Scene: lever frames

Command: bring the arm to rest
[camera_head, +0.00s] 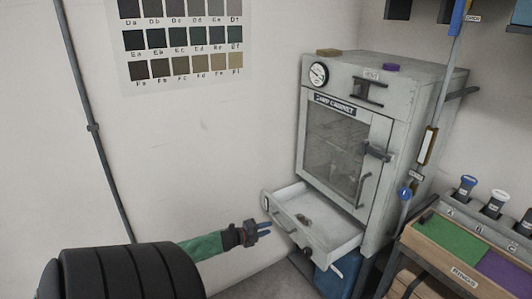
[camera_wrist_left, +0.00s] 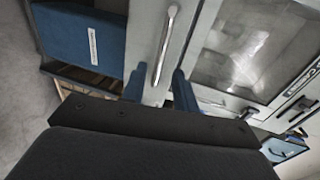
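My left gripper (camera_head: 264,228) shows in the head view at the end of the green-sleeved arm, just in front of the open drawer (camera_head: 338,236) of the grey dry cabinet (camera_head: 425,100). In the left wrist view the two blue fingers (camera_wrist_left: 158,88) stand apart with nothing seen gripped between them. A silver bar handle (camera_wrist_left: 165,45) on a pale panel shows beyond the fingers; touching cannot be told. The drawer is pulled out, with a small dark item (camera_head: 304,220) inside. The cabinet's glass door (camera_head: 335,145) looks shut. My right gripper is not in view.
A blue bin (camera_head: 335,275) sits below the drawer. At the right stands a rack with a green panel (camera_head: 450,240) and several capped bottles (camera_head: 466,188). A colour chart (camera_head: 185,40) hangs on the wall.

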